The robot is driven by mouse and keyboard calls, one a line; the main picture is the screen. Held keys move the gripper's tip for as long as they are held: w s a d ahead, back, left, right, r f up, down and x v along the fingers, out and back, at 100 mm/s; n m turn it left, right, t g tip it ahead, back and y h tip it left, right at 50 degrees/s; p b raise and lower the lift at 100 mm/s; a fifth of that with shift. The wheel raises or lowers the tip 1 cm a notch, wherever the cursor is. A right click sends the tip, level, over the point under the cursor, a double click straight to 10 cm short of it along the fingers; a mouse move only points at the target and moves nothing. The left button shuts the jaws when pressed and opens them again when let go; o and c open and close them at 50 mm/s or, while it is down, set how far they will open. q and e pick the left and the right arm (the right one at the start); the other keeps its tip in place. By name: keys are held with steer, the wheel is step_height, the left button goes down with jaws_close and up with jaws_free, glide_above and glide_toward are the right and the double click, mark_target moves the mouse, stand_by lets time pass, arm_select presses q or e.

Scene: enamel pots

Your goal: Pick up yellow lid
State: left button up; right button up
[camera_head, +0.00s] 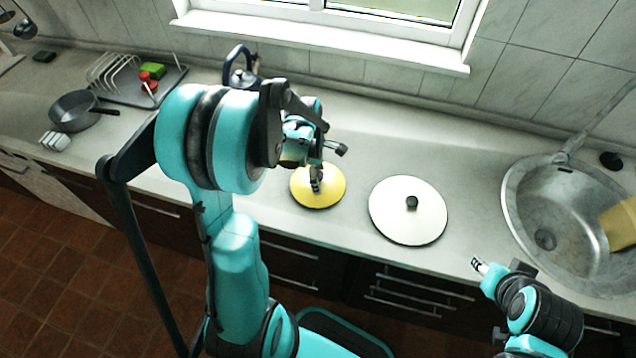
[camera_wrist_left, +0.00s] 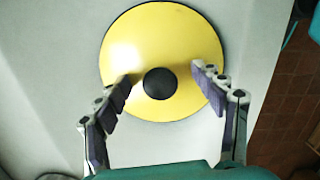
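The yellow lid (camera_head: 326,192) lies on the grey counter near its front edge, left of a white lid. In the left wrist view the yellow lid (camera_wrist_left: 160,45) is a flat round disc with a black round knob (camera_wrist_left: 159,83) in its middle. My left gripper (camera_wrist_left: 163,83) is open above the lid, with one finger on each side of the knob and not touching it. In the head view my left gripper (camera_head: 316,180) partly hides the lid and its knob. My right gripper (camera_head: 478,266) is at the lower right, over the counter's front edge; its finger opening is unclear.
A white lid (camera_head: 390,215) with a black knob lies to the right. A metal sink (camera_head: 518,215) is at the far right. A dark kettle (camera_head: 240,72), a drying rack tray (camera_head: 172,80) and a pan (camera_head: 72,112) stand at the left and back.

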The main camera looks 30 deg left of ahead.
arm_select(q)
steer(key=c, duration=0.5)
steer(key=shift+s+d, duration=0.1)
steer(key=shift+s, duration=0.05)
steer(key=shift+c, duration=1)
steer(key=shift+r, duration=0.15)
